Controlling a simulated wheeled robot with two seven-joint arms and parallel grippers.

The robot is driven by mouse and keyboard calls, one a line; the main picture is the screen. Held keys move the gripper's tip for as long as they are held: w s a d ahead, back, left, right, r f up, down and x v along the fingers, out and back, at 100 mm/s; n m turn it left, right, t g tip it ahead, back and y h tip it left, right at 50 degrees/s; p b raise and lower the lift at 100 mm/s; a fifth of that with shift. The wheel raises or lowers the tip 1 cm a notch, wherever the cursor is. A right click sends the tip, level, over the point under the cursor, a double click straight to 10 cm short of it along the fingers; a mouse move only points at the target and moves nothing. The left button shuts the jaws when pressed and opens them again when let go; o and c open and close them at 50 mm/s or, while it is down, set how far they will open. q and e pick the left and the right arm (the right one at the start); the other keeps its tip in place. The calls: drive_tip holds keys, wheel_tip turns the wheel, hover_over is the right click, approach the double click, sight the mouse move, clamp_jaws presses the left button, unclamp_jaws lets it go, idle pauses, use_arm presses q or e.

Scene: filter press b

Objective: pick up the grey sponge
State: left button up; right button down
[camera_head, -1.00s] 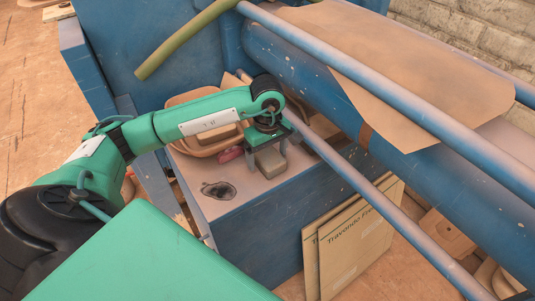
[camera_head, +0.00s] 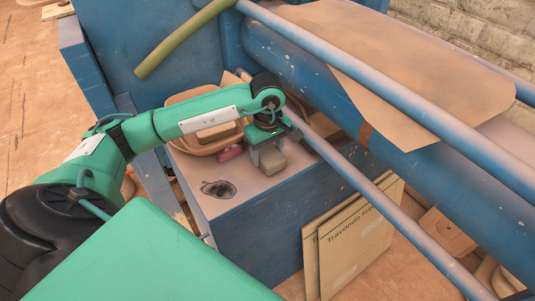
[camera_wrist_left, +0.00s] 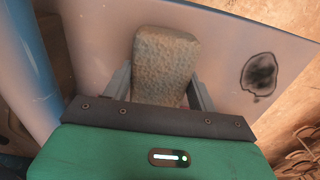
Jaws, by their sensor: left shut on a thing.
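The grey sponge (camera_head: 272,160) is a small block, greyish-beige in the light, at the top of the blue press frame. My left gripper (camera_head: 268,152) points down over it with its fingers on either side. In the left wrist view the sponge (camera_wrist_left: 164,66) sits between the two fingers of the gripper (camera_wrist_left: 160,85), which is shut on it. I cannot tell whether the sponge still touches the ledge (camera_head: 243,196) below. My right gripper is not in view.
A pinkish-red object (camera_head: 231,153) and a tan tray (camera_head: 193,141) lie left of the gripper. A dark stain (camera_head: 218,189) marks the ledge in front. A long blue rail (camera_head: 350,150) runs close on the right. Cardboard sheets (camera_head: 350,245) lean below.

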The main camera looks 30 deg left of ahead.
sight(268, 151)
use_arm(q)
wheel_tip(268, 151, up, 7)
drive_tip(key=b, duration=0.3)
drive_tip(key=shift+w+r, duration=0.1)
drive_tip(key=shift+r, duration=0.1)
wheel_tip(268, 151, up, 12)
drive_tip(key=b, duration=0.1)
